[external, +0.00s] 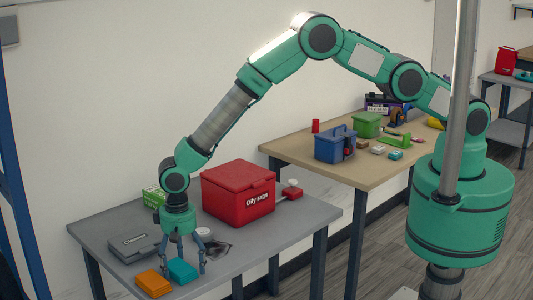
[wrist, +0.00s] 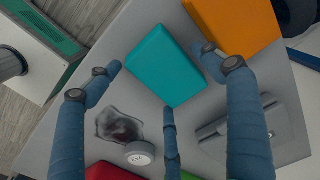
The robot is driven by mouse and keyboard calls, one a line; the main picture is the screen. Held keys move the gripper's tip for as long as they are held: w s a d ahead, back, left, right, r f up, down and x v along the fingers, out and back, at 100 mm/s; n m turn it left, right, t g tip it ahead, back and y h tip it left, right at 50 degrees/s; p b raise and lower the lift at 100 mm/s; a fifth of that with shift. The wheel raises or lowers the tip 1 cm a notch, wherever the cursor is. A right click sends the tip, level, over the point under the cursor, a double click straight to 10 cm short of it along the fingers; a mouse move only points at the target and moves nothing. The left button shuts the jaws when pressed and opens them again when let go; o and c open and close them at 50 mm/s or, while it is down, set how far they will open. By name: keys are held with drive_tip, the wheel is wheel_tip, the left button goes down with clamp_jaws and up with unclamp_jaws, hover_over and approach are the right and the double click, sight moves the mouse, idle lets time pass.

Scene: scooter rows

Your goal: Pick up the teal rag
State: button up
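The teal rag (external: 183,271) is a flat folded block on the near part of the grey table (external: 262,236). In the wrist view the teal rag (wrist: 165,66) lies in the upper middle, fully visible except near the fingertips. My gripper (external: 185,262) points down over it with its fingers spread. In the wrist view my gripper (wrist: 160,78) shows one fingertip left of the rag, one at its upper right and one below it. It is open and holds nothing. I cannot tell whether any fingertip touches the rag.
An orange folded block (external: 153,283) lies close beside the rag. A grey case (external: 134,247), a round white-faced item (wrist: 139,154), a dark crumpled piece (wrist: 119,124) and a red bin marked "Oily rags" (external: 239,194) stand around. A green-white box (external: 154,197) is behind.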

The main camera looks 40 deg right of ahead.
sight(184, 264)
drive_tip(key=c, duration=0.7)
drive_tip(key=shift+o, duration=0.2)
drive_tip(key=shift+r, duration=0.15)
drive_tip(key=shift+c, duration=0.2)
drive_tip(key=shift+r, duration=1.4)
drive_tip(key=shift+s+d+r, duration=0.1)
drive_tip(key=shift+d+r, duration=0.05)
drive_tip(key=shift+r, duration=0.15)
drive_tip(key=s+d, duration=0.3)
drive_tip(key=d, duration=0.1)
drive_tip(key=s+d+r, duration=0.1)
drive_tip(key=s+d, duration=0.1)
drive_tip(key=d, duration=0.2)
drive_tip(key=s+d, duration=0.3)
drive_tip(key=d, duration=0.2)
drive_tip(key=shift+s+r, duration=0.2)
drive_tip(key=shift+s, duration=0.1)
